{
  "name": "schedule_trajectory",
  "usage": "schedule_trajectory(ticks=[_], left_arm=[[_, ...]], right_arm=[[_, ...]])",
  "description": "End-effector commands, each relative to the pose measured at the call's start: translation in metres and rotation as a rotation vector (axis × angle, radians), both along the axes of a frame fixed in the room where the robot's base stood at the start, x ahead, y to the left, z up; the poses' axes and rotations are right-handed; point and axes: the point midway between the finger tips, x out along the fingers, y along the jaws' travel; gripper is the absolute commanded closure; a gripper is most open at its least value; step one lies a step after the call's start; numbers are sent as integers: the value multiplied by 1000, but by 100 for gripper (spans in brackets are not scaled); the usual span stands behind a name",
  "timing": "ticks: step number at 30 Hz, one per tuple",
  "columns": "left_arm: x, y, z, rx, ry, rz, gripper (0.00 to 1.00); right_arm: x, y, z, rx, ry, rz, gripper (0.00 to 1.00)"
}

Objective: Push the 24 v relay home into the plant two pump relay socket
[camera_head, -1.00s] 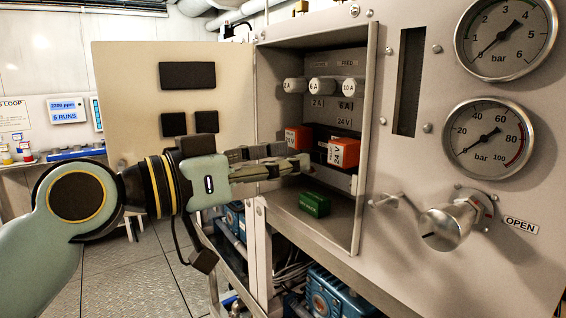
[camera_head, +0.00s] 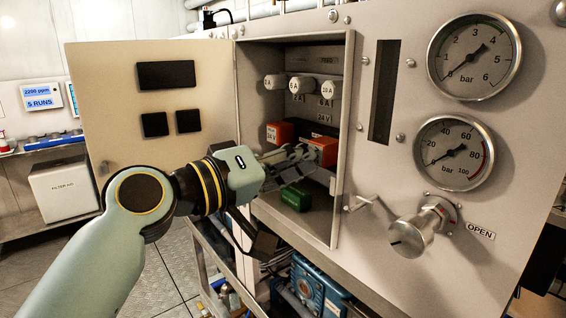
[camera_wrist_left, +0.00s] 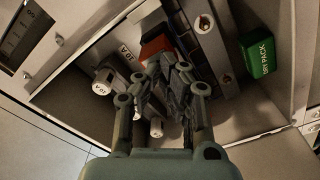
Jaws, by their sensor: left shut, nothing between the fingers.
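Two orange relays sit side by side in the open cabinet: the left relay (camera_head: 279,132) and the right relay (camera_head: 322,149), whose face reads 24 V in the earlier head view. My left gripper (camera_head: 311,156) is shut and empty, inside the cabinet at the right relay's left front edge. In the left wrist view, the shut fingertips (camera_wrist_left: 174,72) overlap an orange relay (camera_wrist_left: 156,46), and I cannot tell whether they touch it. The relay sockets are hidden behind the relays and fingers, and so is how deep each relay sits. My right gripper is not in view.
White fuse caps (camera_head: 300,85) line the row above the relays. A green dry pack (camera_head: 296,197) lies on the cabinet floor; it also shows in the left wrist view (camera_wrist_left: 258,54). The cabinet door (camera_head: 105,100) stands open on the left. A valve handle (camera_head: 408,237) protrudes at right.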

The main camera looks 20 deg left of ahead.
Motion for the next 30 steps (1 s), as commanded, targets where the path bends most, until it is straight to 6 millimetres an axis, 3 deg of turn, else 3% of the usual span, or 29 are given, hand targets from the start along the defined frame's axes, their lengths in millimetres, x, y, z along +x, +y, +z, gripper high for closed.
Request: schedule_trajectory(ticks=[30], left_arm=[[12,-9,0,1,0,-1,100]], right_arm=[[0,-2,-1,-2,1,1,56]])
